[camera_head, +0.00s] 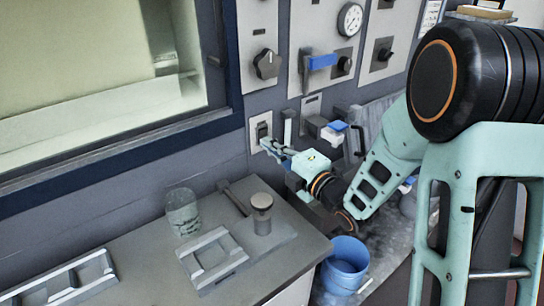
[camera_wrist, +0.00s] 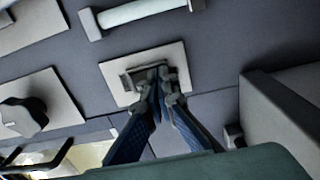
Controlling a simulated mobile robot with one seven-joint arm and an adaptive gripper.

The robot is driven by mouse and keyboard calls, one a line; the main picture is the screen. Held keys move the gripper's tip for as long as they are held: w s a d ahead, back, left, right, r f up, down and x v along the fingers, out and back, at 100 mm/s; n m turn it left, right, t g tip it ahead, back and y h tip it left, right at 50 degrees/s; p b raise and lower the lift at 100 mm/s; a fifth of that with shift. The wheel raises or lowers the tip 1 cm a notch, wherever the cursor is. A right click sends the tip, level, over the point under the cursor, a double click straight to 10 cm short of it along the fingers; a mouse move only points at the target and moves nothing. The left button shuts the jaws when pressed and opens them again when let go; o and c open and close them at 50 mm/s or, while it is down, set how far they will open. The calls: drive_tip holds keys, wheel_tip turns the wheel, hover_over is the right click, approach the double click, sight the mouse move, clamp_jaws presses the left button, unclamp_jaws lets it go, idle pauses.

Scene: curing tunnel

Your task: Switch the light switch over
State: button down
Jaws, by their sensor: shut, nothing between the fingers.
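The light switch (camera_wrist: 134,77) is a grey rocker in a frame on a pale square plate on the wall. In the wrist view my gripper (camera_wrist: 160,75) is shut and empty, its fingertips together in front of the right part of the switch. The fingertips hide that part, and I cannot tell whether they touch it. In the head view the switch plate (camera_head: 261,127) shows low on the panel wall, with my gripper (camera_head: 268,146) in front of its lower edge. Which way the rocker is tilted is too small to tell.
A black knob (camera_head: 267,64) and a blue-handled lever (camera_head: 322,62) sit on panels above. A pale bar handle (camera_wrist: 145,12) is beside the switch. Below stand a counter with a glass jar (camera_head: 182,212), a metal cylinder (camera_head: 262,212) and a grey rack (camera_head: 212,257), and a blue bucket (camera_head: 345,265).

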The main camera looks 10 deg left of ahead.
drive_tip(key=shift+w+a+f+t+y+b, duration=0.1)
drive_tip(key=shift+f+t+y+b, duration=0.25)
drive_tip(key=shift+b, duration=2.2)
drive_tip(key=shift+a+r+y+b, duration=0.1)
drive_tip(key=shift+r+y+b, duration=0.25)
drive_tip(key=shift+b, duration=0.15)
